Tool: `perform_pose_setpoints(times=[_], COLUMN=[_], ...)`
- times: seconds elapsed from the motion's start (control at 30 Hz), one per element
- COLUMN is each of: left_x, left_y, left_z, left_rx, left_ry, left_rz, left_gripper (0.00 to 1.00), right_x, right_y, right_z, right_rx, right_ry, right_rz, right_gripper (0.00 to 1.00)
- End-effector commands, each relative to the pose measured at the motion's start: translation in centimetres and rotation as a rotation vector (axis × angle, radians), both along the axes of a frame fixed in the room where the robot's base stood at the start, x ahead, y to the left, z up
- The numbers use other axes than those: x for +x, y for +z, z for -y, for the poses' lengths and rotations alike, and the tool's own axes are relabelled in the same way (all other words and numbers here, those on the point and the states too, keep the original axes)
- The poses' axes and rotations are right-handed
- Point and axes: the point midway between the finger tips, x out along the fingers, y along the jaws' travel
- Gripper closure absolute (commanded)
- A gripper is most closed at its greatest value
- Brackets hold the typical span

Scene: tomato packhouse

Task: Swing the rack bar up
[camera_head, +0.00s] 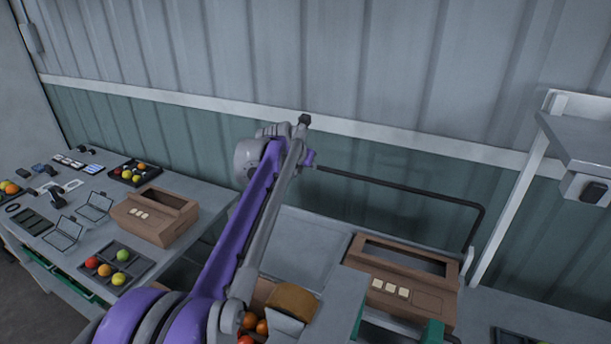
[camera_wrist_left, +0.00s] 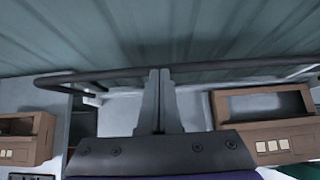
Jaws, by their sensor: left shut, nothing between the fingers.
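The rack bar (camera_head: 400,187) is a dark, thin bent rod. In the head view it runs right from behind my left wrist, then bends down at its right end beside a brown box. In the left wrist view the bar (camera_wrist_left: 240,65) crosses nearly the whole width, raised above the boxes. My left gripper (camera_wrist_left: 159,73) is shut and empty, its fingertips overlapping the bar's middle in that view. I cannot tell whether they touch it. In the head view my left arm hides the bar's left part and the fingers. My right gripper is not in view.
A brown box (camera_head: 403,257) with pale labels stands below the bar; another brown box (camera_head: 159,207) stands on the left table. Trays of tomatoes (camera_head: 137,172) and small devices lie on that table. The corrugated wall (camera_head: 400,80) is behind. A grey stand (camera_head: 580,140) rises at right.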

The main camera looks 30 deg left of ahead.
Motion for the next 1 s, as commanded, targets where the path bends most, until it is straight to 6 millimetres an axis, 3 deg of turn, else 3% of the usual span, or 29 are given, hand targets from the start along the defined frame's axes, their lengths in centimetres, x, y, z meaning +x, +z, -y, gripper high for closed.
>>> perform_pose_setpoints(times=[0.4, 1.0], left_x=[3.5, 6.2], left_y=[0.6, 0.3], left_z=[-0.2, -0.3], left_rx=[-0.011, -0.019], left_ry=[-0.001, -0.001], left_rz=[-0.198, -0.316], left_gripper=[1.0, 1.0], right_x=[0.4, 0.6], right_y=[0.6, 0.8], right_z=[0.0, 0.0], right_rx=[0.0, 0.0], right_ry=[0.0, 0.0], right_rz=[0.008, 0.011], right_gripper=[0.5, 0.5])
